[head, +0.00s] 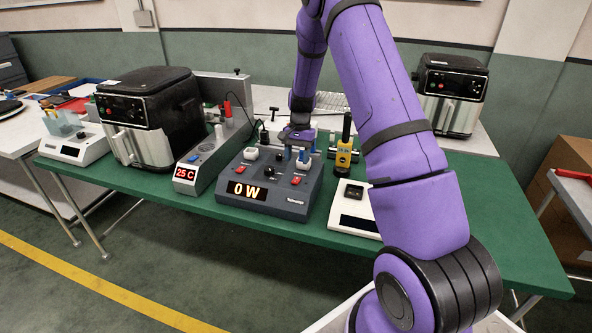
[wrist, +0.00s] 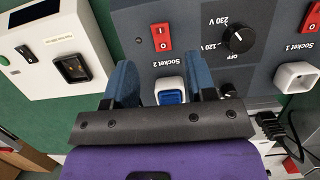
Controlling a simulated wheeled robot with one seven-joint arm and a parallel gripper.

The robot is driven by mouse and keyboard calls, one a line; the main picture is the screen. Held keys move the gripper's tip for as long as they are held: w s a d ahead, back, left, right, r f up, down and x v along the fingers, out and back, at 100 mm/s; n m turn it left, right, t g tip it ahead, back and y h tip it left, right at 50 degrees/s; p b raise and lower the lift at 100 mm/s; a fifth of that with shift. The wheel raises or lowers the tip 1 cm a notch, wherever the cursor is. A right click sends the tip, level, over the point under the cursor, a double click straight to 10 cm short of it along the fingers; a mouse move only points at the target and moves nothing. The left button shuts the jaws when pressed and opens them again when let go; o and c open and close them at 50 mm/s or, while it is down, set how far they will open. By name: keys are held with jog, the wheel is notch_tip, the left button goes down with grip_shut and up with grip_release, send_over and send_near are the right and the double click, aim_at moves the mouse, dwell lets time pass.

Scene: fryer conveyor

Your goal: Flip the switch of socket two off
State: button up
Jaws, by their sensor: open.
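The dark grey power box (head: 262,202) stands on the green table, its display reading 0 W. In the wrist view the red socket two switch (wrist: 162,37) lies above the "Socket 2" label, just beyond my fingertips. It also shows at the right of the box in the head view (head: 296,180). I cannot tell which way its rocker is tilted. My gripper (wrist: 160,62) is open, its two blue fingers apart on either side of the white socket two outlet (wrist: 171,84), which has a blue inside. In the head view my gripper (head: 297,153) is over the box's right back part.
The red socket one switch (wrist: 310,18) and outlet (wrist: 295,75) are to the right in the wrist view. A black knob (wrist: 238,40) sits close by. A white scale-like device (head: 355,208) stands right of the box, and a 25 C heater unit (head: 205,160) left.

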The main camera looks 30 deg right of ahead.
jog(key=shift+v, duration=1.8)
jog(key=s+a+r+n+t, duration=0.1)
jog(key=s+a+r+n, duration=0.1)
jog(key=s+a+r, duration=0.45)
jog(key=s+a+r+n+t+h, duration=0.1)
jog(key=s+r, duration=0.2)
jog(key=r, duration=0.6)
jog(key=s+a+r+n+t, duration=0.1)
jog(key=s+a+r+n, duration=0.2)
jog(key=r, duration=0.5)
jog(key=s+a+r+n+t, duration=0.1)
jog(key=s+a, duration=0.1)
jog(key=s, duration=0.5)
jog(key=s+a+r+n+t+h, duration=0.1)
jog(key=s+a+r+n, duration=0.1)
jog(key=s, duration=0.6)
jog(key=s+a+r+n+t, duration=0.1)
jog(key=s+a+r+t, duration=0.1)
jog(key=s, duration=0.6)
jog(key=shift+s+a, duration=0.2)
jog(key=shift+a, duration=0.05)
